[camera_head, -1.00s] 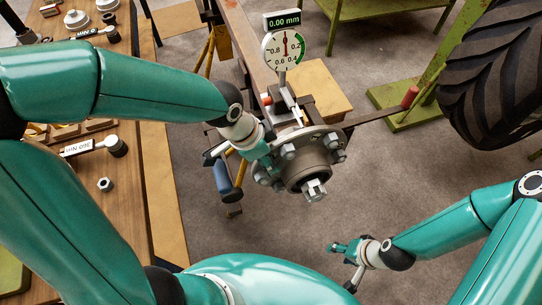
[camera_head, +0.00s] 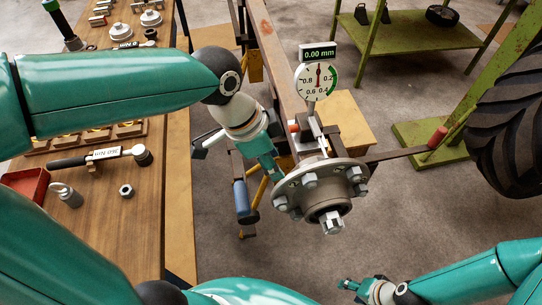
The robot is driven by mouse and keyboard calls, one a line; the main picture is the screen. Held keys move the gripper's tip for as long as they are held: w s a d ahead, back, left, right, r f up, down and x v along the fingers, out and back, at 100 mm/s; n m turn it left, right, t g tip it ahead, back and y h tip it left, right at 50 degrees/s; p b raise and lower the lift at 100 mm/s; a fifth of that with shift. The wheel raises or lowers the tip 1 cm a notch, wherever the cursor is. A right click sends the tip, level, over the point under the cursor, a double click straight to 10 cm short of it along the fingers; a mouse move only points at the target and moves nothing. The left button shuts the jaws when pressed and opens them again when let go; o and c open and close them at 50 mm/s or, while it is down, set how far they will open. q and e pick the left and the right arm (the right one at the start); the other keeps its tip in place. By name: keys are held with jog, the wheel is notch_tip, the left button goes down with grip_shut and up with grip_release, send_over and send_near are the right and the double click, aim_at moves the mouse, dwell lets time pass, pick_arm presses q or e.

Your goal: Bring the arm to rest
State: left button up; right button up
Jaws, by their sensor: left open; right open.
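My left arm comes in from the left, and its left gripper (camera_head: 240,160) is open beside the wheel hub (camera_head: 318,190). One teal finger reaches down to the left of the hub flange; I cannot tell whether it touches. The hub has several studs with nuts and sits on the end of the axle beam (camera_head: 272,50). A dial gauge (camera_head: 318,78) reading 0.00 mm stands above the hub. My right gripper (camera_head: 355,290) is at the bottom edge, over the floor, small and partly cut off, with its fingers apart and empty.
A wooden bench (camera_head: 125,215) at left holds a torque wrench (camera_head: 100,156), a nut (camera_head: 126,191) and a red tray (camera_head: 25,183). A blue-handled tool (camera_head: 243,200) hangs left of the hub. A big tyre (camera_head: 510,130) stands at right. Floor below the hub is clear.

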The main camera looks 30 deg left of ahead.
pick_arm(q)
jog(key=shift+r, duration=0.2)
dwell(0.4)
